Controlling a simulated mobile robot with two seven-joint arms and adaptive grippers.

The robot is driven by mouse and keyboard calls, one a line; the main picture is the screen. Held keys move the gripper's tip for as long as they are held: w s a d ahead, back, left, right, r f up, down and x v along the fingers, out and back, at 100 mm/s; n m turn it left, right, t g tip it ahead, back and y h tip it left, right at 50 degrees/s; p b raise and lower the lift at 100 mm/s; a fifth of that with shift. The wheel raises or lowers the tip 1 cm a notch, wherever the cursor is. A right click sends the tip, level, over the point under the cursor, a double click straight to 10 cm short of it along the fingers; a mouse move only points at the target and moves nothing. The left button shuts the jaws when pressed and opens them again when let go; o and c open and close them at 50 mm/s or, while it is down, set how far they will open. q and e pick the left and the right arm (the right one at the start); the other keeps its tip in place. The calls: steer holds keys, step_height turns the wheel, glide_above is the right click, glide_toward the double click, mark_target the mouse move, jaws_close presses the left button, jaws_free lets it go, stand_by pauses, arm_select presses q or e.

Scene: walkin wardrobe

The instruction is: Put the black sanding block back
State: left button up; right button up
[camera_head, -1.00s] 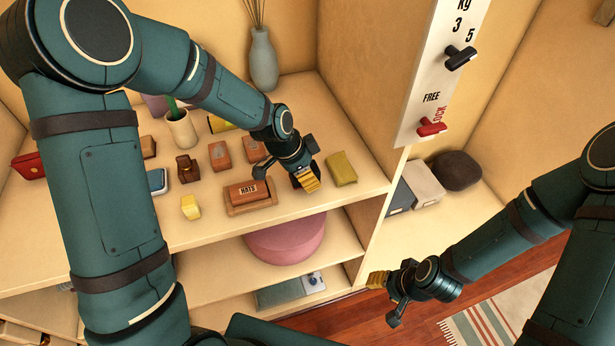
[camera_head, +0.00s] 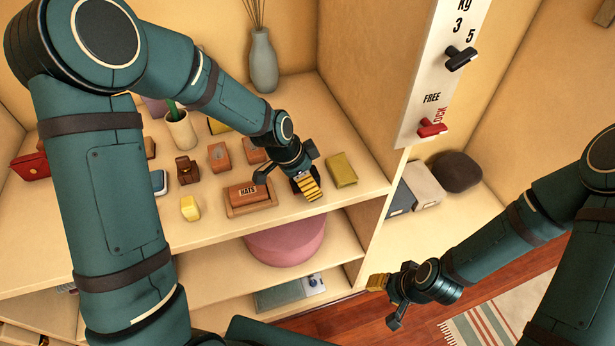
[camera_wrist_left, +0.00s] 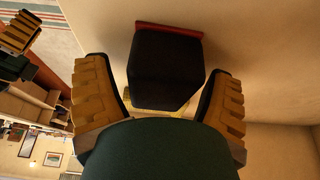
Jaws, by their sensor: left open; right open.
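A black block with a red strip along one end (camera_wrist_left: 168,68) shows in the left wrist view. It lies between the two fingers of my left gripper (camera_wrist_left: 163,88), with a gap visible on the right side. In the head view my left gripper (camera_head: 298,186) is open and low over the shelf top, between the brown HATS block and an olive block. There it hides most of the dark block. My right gripper (camera_head: 385,296) is open and empty in front of the shelf, at lower right.
The brown HATS block (camera_head: 247,191) sits in a tray just left of my left gripper. The olive block (camera_head: 342,169) is close on its right. Several small blocks, a white pot (camera_head: 181,131) and a grey vase (camera_head: 263,62) stand further left and behind. A divider wall (camera_head: 362,90) rises at right.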

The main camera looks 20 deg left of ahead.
arm_select(q)
steer(key=p+v, duration=0.1)
steer(key=v, duration=1.1)
steer(key=shift+p, duration=0.35)
